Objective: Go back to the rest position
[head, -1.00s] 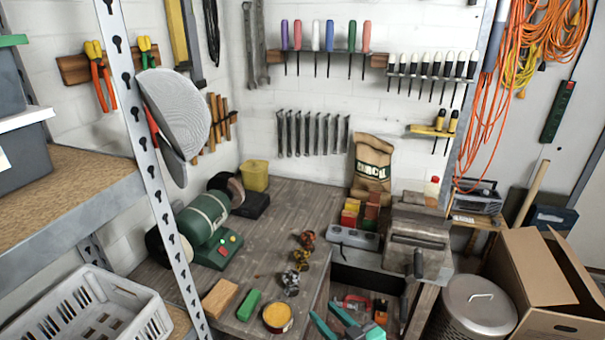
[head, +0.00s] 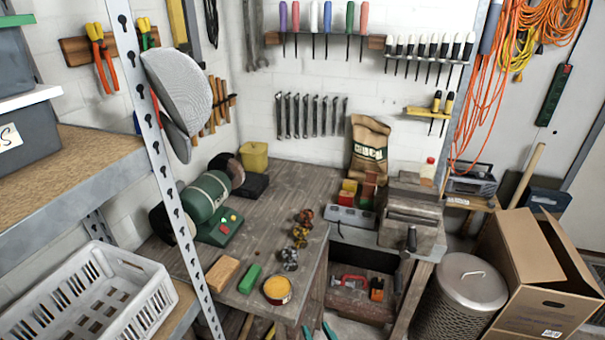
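Only the teal fingertips of my gripper (head: 317,332) show in the head view, at the bottom edge. They stand apart with a gap between them and nothing is seen held in it. The rest of my gripper and arm is out of the picture. The fingertips appear in front of the workbench (head: 285,190), low in the picture near the open space under its right part.
The bench bears a green grinder (head: 208,198), a wood block (head: 222,273), a green block (head: 250,279), an open tin (head: 277,290) and a vise (head: 412,215). A metal shelf post (head: 165,165) stands at left. A bin (head: 462,300) and cardboard box (head: 535,270) stand at right.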

